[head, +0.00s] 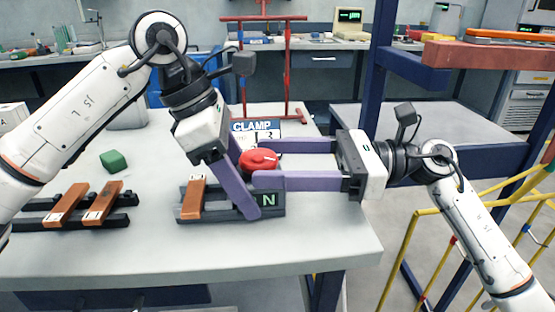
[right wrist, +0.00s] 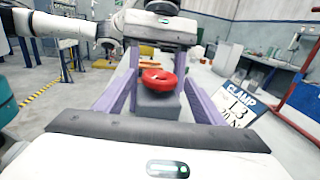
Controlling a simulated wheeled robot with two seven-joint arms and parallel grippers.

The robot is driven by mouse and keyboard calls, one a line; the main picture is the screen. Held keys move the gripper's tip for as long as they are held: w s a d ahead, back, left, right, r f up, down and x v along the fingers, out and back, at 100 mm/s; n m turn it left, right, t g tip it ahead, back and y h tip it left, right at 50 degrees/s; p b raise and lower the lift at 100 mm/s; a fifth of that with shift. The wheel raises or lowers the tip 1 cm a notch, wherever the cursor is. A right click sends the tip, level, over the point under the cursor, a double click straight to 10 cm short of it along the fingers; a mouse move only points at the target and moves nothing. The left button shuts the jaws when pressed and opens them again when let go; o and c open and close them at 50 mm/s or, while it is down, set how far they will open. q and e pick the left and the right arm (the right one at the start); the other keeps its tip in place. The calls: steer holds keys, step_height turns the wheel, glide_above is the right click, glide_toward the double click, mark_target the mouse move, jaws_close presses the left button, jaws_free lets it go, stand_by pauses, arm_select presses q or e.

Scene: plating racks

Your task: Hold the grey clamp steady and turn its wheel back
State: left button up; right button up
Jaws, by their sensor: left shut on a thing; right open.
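The grey clamp (right wrist: 157,106) is a block with a red wheel (head: 259,159) on top; the wheel also shows in the right wrist view (right wrist: 160,79). Its body is mostly hidden by purple fingers in the head view. It stands at a dark rack (head: 188,214) marked "N". My left gripper (head: 248,192) reaches down from the upper left and is shut on the clamp body, below the wheel. My right gripper (head: 258,164) comes in level from the right. It is open, with one finger on each side of the wheel; I cannot tell whether they touch it.
A "CLAMP" sign (right wrist: 240,103) stands behind the clamp. An orange bar (head: 192,197) lies on the rack. Another rack (head: 121,221) with orange bars and a green block (head: 113,161) are at left on the table (head: 160,255). A blue post (head: 370,100) rises behind my right gripper.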

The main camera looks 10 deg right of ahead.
steer(key=shift+c, duration=0.2)
steer(key=c, duration=1)
steer(key=shift+w+n+g, duration=0.3)
steer(key=shift+n+g, duration=0.4)
steer(key=shift+g, duration=0.4)
steer(key=shift+w+n+g, duration=0.15)
steer(key=shift+n+g, duration=0.6)
steer(key=shift+g, duration=0.5)
steer(key=shift+w+n+g, duration=0.15)
steer(key=shift+n+g, duration=0.6)
steer(key=shift+g, duration=0.5)
steer(key=shift+f, duration=0.1)
steer(key=o, duration=1)
steer(key=shift+o, duration=0.2)
steer(key=shift+s, duration=0.1)
